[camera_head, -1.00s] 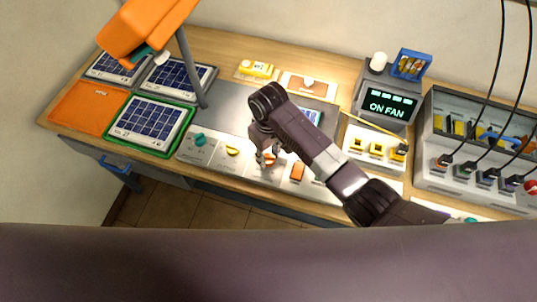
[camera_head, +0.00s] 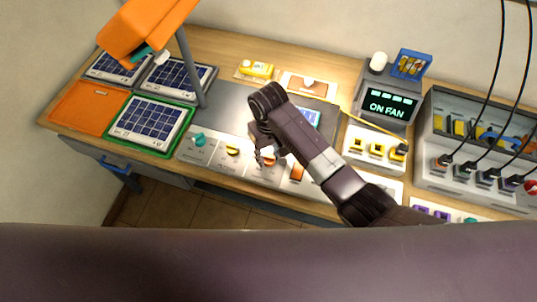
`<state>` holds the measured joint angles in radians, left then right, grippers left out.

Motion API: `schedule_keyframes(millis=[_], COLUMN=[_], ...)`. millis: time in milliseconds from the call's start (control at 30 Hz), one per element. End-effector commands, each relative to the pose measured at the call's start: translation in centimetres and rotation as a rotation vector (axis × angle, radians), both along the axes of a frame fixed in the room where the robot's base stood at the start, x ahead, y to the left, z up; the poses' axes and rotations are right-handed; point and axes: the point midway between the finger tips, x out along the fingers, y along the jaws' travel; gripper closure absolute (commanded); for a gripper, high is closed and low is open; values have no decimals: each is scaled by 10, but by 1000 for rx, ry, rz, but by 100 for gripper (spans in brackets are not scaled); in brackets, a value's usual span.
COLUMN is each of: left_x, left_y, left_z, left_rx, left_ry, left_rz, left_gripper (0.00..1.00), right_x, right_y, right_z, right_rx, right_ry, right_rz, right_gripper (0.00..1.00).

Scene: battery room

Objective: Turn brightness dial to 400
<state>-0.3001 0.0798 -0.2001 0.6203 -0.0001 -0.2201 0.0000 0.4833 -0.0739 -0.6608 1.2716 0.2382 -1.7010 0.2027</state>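A pale control panel (camera_head: 215,157) runs along the front of the bench. The labels are too small to read, so I cannot tell which dial is for brightness. My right gripper (camera_head: 268,155) points down over the orange dial, with its fingers apart. The fingers partly hide this dial, and I cannot tell whether they touch it. My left gripper is not in view.
An orange lamp (camera_head: 147,27) on a grey post stands over several solar panels (camera_head: 150,122) at left. A box with a lit "ON FAN" screen (camera_head: 389,104) stands behind my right arm. A grey cabled unit (camera_head: 470,180) fills the right side.

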Motion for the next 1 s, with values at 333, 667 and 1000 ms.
schedule_keyframes(millis=[333, 667, 1000], left_x=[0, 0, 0], left_y=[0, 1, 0], left_z=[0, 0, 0], left_rx=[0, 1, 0], left_ry=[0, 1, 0], left_rz=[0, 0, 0], left_gripper=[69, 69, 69], right_x=[1, 2, 3], right_y=[0, 1, 0], right_z=[1, 27, 103], right_rx=[2, 3, 1], right_ry=[-4, -6, -9], right_rz=[0, 1, 0], right_gripper=[53, 53, 53])
